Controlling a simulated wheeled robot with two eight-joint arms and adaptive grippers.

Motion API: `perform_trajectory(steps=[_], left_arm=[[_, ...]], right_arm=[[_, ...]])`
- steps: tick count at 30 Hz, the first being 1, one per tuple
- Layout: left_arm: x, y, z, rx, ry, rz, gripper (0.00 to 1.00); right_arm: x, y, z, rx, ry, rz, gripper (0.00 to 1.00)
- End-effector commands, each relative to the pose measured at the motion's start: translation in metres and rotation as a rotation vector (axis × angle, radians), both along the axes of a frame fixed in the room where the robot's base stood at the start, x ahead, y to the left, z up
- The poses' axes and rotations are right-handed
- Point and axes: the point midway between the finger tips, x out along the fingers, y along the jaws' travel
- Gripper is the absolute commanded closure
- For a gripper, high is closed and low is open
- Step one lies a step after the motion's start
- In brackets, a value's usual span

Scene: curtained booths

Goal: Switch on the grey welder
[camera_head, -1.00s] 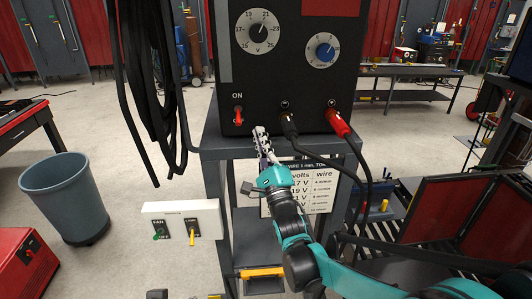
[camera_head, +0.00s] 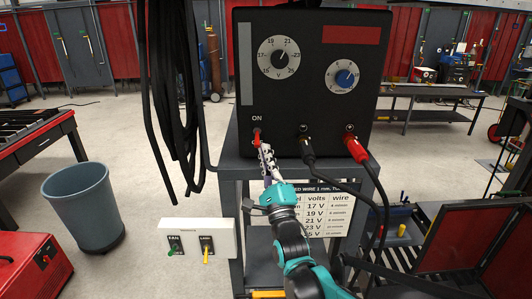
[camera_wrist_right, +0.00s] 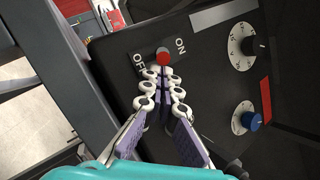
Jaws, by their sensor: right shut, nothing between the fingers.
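The welder (camera_head: 300,108) is a dark, nearly black box on a grey cart. Its red toggle switch (camera_head: 257,137) is at the lower left of the front panel, below the ON label; the lever appears to point down. My right gripper (camera_head: 266,151) is shut and empty, with its fingertips just below the switch. In the right wrist view the red lever tip (camera_wrist_right: 163,58) sits between the ON and OFF labels, just beyond my right fingertips (camera_wrist_right: 163,75). I cannot tell whether they touch. My left gripper is not in view.
Two dials (camera_head: 278,58) are above, and a black plug (camera_head: 305,143) and red plug (camera_head: 356,150) are right of the switch. Black cables (camera_head: 172,95) hang at the left. A white switch box (camera_head: 190,238) and a bin (camera_head: 82,205) stand lower left.

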Motion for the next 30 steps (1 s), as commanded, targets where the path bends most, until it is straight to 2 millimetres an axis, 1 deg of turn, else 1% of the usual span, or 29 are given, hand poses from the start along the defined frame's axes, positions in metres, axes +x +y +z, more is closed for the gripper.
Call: perform_trajectory(steps=[20, 30], left_arm=[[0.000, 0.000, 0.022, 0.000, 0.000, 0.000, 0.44], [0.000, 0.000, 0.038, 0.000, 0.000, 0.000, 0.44]], right_arm=[[-0.005, 0.000, 0.009, 0.000, 0.114, 0.000, 1.00], [-0.008, 0.000, 0.017, 0.000, 0.218, 0.000, 1.00]])
